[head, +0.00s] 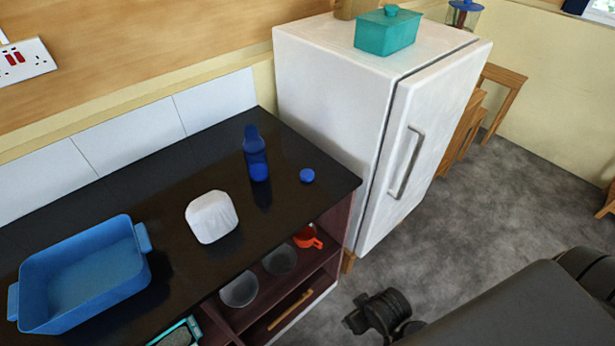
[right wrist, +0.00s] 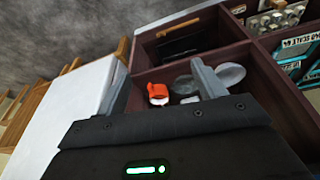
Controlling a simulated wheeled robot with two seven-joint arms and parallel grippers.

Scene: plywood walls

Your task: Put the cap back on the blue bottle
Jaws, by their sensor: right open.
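The blue bottle (head: 257,163) stands upright on the black counter near its right end. The blue cap (head: 307,175) lies on the counter to the right of the bottle, apart from it and close to the counter's right edge. My right gripper (right wrist: 161,68) is open, and nothing is seen held between its fingers. In the right wrist view it faces the shelves below the counter, and neither the bottle nor the cap can be made out there. My left gripper is in neither view.
A blue basin (head: 83,272) and a white rounded block (head: 212,216) sit on the counter. A white fridge (head: 330,95) rises just right of the counter. Open shelves below hold glass bowls (head: 240,289) and an orange-red item (head: 308,238).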

